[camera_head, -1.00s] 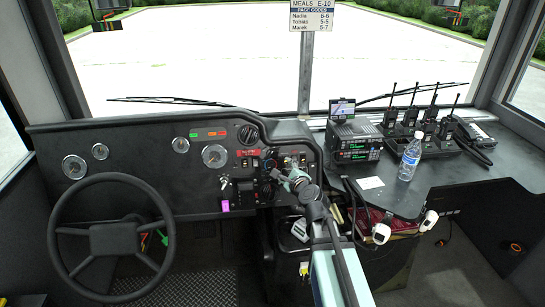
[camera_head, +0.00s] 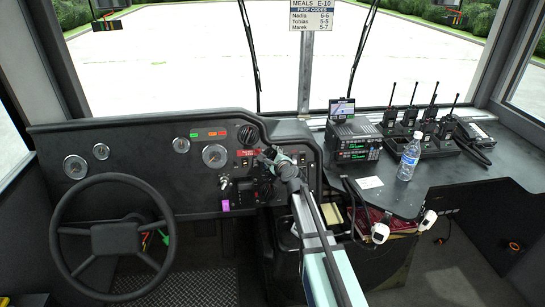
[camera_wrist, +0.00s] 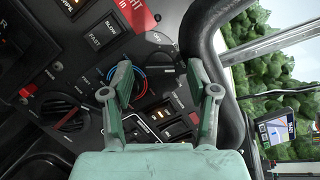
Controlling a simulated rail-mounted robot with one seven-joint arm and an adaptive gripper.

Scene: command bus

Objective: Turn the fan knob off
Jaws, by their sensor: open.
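My gripper (camera_head: 271,155) is at the dash panel (camera_head: 240,180) right of the steering wheel, and hides part of it in the head view. In the wrist view my gripper (camera_wrist: 158,72) is open, its two teal fingers spread in front of the panel. A dark round knob (camera_wrist: 160,76) shows between the fingers. A knob with a blue and red ring (camera_wrist: 139,86) is partly behind the left finger. Another dark knob (camera_wrist: 72,118) with red marks is farther left. I cannot read which one is the fan knob. I cannot tell whether the fingers touch any knob.
Lit rocker switches (camera_wrist: 160,114) sit below the knobs, and a SLOW/FAST switch (camera_wrist: 105,37) above. A raised dash edge (camera_wrist: 222,70) curves close by the right finger. The steering wheel (camera_head: 112,238) is left. A radio (camera_head: 355,140) and bottle (camera_head: 409,157) stand on the right counter.

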